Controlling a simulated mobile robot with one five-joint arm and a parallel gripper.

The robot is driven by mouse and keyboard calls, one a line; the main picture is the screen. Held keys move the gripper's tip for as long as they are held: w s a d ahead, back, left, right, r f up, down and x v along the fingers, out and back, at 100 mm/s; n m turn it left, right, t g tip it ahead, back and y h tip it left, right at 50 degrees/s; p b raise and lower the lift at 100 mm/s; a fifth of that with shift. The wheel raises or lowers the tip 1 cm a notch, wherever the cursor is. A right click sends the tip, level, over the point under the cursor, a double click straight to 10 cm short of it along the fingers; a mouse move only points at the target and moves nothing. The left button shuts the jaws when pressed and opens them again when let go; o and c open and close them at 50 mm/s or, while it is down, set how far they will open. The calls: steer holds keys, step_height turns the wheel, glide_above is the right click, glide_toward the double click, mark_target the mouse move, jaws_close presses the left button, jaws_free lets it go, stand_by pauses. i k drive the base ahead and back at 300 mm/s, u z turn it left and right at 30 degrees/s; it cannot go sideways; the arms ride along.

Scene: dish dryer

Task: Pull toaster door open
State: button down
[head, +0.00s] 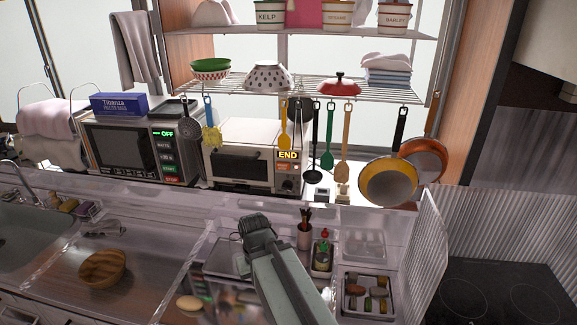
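The toaster (258,135) is a white oven-like box on the back ledge, at the middle of the head view. Its door (238,165) is a dark glass panel on the front and looks closed. A knob and an orange "END" label are at the right of the door. My gripper (256,226) is at the dark end of my grey-green arm, below and in front of the toaster, apart from it. Its fingers cannot be made out, so I cannot tell whether it is open or shut.
A microwave (130,148) stands left of the toaster. Utensils, including a yellow spatula (283,133), hang from a wire rack (300,88) in front of the toaster's right side. Pans (388,182) hang at right.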

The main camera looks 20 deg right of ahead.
mark_target(239, 163)
steer(key=z, duration=0.05)
steer(key=k, duration=1.05)
steer(key=u, duration=0.15)
steer(key=i, duration=0.35)
steer(key=u, duration=0.9)
steer(key=i, duration=1.2)
steer(key=z, duration=0.15)
